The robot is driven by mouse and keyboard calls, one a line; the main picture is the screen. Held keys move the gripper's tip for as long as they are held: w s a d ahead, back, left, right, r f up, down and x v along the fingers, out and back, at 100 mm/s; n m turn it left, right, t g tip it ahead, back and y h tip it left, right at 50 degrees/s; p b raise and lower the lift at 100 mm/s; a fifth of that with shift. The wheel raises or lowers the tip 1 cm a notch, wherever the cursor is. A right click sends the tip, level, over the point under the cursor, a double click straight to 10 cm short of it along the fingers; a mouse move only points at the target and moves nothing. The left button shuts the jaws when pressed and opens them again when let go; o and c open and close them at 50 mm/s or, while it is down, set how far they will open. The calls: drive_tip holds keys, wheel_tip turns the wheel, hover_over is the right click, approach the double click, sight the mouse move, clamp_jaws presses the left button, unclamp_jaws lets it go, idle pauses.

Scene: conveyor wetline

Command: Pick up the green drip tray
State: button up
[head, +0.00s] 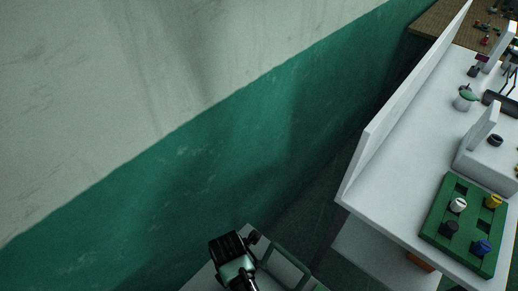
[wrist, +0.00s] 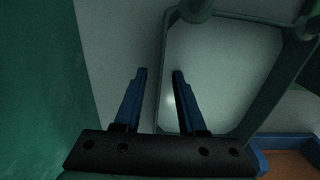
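A flat green block with square recesses (head: 447,194) lies on the near end of the white counter, at the right of the head view. White, yellow, black and blue round-topped pieces stand on it. It is the only green tray-like thing I see clearly, and I cannot tell if it is the drip tray. My gripper (wrist: 159,72) shows in the wrist view with its two blue fingers apart and nothing between them. It is over a pale surface with a grey-green frame, well away from the green block. In the head view my arm's dark end is at the bottom centre.
The white counter (head: 400,142) has a raised edge panel along its left side. A green-and-grey wall (head: 200,150) fills the left. A blue-rimmed brown bin (wrist: 258,158) shows at lower right.

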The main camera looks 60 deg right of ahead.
drive_tip(key=shift+f, duration=0.35)
drive_tip(key=shift+c, duration=0.2)
clamp_jaws()
idle(1.0)
